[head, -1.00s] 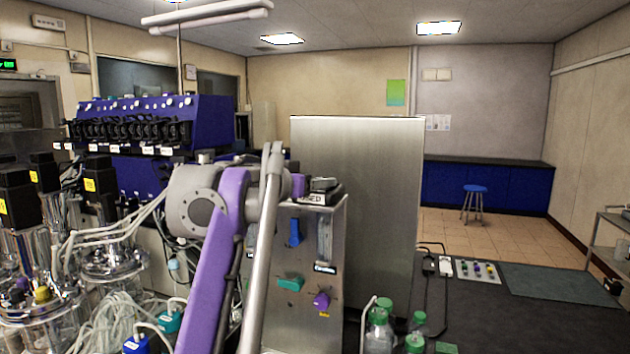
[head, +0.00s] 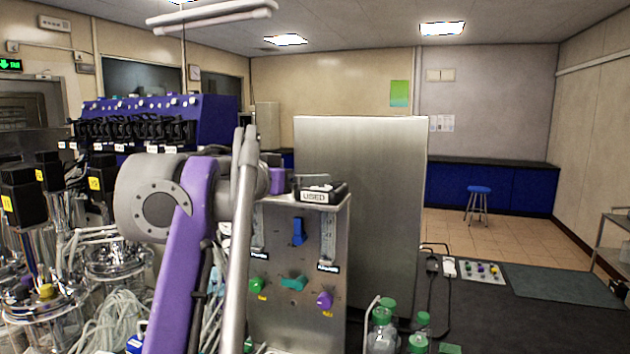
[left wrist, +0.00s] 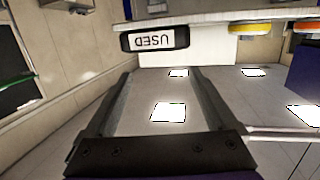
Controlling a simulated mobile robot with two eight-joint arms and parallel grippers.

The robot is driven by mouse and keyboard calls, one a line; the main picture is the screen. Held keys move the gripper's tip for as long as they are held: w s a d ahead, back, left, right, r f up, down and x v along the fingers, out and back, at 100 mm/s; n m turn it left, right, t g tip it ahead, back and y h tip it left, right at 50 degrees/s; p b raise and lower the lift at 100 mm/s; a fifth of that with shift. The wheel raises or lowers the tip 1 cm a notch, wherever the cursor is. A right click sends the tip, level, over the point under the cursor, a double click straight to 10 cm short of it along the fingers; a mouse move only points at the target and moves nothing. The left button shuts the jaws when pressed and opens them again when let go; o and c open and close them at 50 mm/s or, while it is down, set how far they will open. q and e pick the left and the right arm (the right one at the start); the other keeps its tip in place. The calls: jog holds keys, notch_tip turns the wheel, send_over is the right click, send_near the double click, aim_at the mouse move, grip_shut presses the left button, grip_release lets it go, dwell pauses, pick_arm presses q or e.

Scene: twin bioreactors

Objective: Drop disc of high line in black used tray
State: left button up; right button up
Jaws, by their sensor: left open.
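The black used tray (head: 322,193), with a white USED label, sits on top of the steel valve panel in the head view. In the left wrist view the tray (left wrist: 124,42) appears upside down, just beyond the fingertips. My left gripper (left wrist: 158,72) is open, with its two dark fingers wide apart and nothing between them. In the head view its purple wrist is level with the tray, at its left side. A yellow disc (left wrist: 250,28) and an orange disc (left wrist: 308,25) show beside the tray in the wrist view. I cannot tell whether a disc lies inside the tray. My right gripper is not in view.
The steel panel (head: 270,325) carries blue, green, teal and purple valve knobs. A tall steel plate (head: 362,210) stands behind it. Green-capped bottles (head: 383,335) stand at its right. Glass bioreactors with tubing (head: 110,262) crowd the left. The dark bench at right has free room.

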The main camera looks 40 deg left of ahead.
pick_arm(q)
jog(key=shift+v, duration=2.7)
jog(key=shift+a, duration=0.1)
